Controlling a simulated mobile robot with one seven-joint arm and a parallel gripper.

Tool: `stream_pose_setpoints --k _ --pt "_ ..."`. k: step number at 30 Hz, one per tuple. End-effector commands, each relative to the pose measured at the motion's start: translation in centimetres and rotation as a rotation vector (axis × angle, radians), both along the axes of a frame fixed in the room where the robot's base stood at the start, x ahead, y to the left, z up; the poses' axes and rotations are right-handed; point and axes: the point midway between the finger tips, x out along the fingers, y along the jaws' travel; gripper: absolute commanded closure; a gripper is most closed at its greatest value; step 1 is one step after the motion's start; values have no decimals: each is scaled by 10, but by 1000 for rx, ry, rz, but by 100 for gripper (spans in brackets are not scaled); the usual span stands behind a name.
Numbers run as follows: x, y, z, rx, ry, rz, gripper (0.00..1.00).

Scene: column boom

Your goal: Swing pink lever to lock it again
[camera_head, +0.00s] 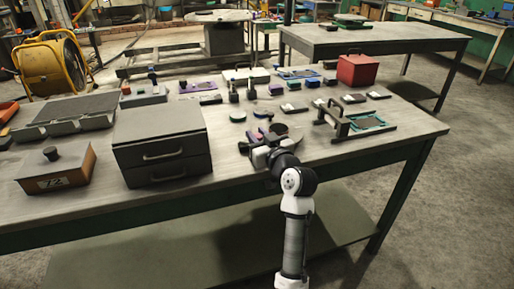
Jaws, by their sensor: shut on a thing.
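My gripper (266,139) is over the front middle of the near workbench, with my white and black arm rising from below. It is shut on the pink lever (278,129), of which a small pinkish-purple part shows just beyond the fingers. The lever's base and pivot are mostly hidden by my gripper and wrist. A dark rounded part (292,134) shows just right of the fingers. I cannot tell the lever's angle or whether it is locked.
A dark two-drawer box (161,150) and an orange-brown box marked 12 (57,173) stand left on the bench (225,185). A dark-handled fixture (340,125) stands right of my gripper, with a red box (357,70) behind. Several small parts lie beyond.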

Motion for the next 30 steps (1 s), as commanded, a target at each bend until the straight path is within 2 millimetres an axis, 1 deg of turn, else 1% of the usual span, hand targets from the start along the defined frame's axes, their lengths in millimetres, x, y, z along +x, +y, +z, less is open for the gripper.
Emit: stream_pose_setpoints --k 1,7,18,19,23,30 --pt "2 -1 -6 -1 0 27 96" --pt "4 -2 -3 -1 0 110 96" --pt "5 -1 0 -1 2 125 96" --pt "5 -1 0 -1 2 125 71" --pt "5 -1 0 -1 2 125 54" --pt "5 -1 0 -1 0 124 53"
